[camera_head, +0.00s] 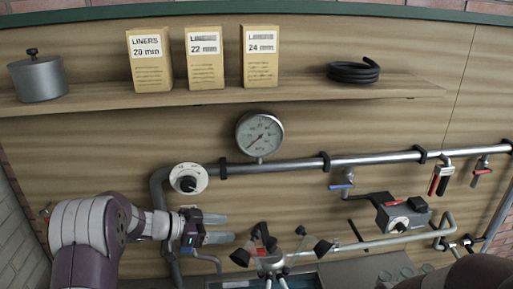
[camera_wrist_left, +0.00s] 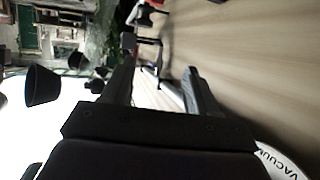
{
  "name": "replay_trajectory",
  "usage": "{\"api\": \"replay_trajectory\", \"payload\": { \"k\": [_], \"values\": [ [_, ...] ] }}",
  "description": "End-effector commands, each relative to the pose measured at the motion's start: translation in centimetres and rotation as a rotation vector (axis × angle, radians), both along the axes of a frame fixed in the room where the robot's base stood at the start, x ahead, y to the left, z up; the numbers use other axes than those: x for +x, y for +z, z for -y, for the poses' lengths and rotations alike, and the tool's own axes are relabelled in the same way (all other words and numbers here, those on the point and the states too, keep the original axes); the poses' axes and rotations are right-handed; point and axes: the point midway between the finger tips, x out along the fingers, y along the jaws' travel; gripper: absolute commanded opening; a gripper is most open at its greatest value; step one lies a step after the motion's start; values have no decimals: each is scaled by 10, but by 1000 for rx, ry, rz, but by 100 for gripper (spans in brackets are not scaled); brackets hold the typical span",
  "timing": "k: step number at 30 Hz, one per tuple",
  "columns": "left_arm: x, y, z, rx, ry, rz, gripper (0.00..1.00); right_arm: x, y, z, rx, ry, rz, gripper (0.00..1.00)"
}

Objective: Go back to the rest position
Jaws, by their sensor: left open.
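My left gripper (camera_head: 224,228) is in front of the wooden wall panel, below the pipe, with its two grey fingers apart and pointing right. In the left wrist view the fingers (camera_wrist_left: 160,82) are also spread, with nothing held between them. A white round dial with a black knob (camera_head: 188,178) is just above my left wrist; its rim, lettered VACUUM (camera_wrist_left: 285,162), shows at the lower right of the wrist view. A cluster with black cups (camera_head: 268,252) is right of and below the fingertips. Part of my right arm (camera_head: 470,274) shows at the lower right; its gripper is out of view.
A shelf (camera_head: 300,88) holds a metal pot (camera_head: 38,78), three liner boxes (camera_head: 205,58) and a black hose coil (camera_head: 353,71). A pressure gauge (camera_head: 260,133) stands on the pipe (camera_head: 300,163). Valves and a grey box (camera_head: 403,215) are at right.

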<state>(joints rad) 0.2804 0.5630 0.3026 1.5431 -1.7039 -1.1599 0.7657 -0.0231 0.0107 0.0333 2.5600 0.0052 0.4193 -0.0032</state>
Motion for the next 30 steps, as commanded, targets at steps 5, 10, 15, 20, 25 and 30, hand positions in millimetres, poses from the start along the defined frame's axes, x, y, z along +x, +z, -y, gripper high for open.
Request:
{"api": "replay_trajectory", "payload": {
  "k": [5,10,15,20,25,30],
  "values": [
    [21,31,-26,146,515,55,59,0,0,0,0,0,0,0],
    [-72,0,-70,372,946,-281,59,0,0,0,0,0,0,0],
    [-184,-32,-64,479,1042,-653,59,0,0,0,0,0,0,0],
    [-253,-92,-46,520,1022,-890,59,1,-44,0,0,0,3,0],
    [-263,-149,-44,556,1001,-936,59,0,-95,0,0,0,-1,0],
    [-269,-165,-42,573,992,-960,59,0,-108,0,0,0,0,0]
  ]
}}
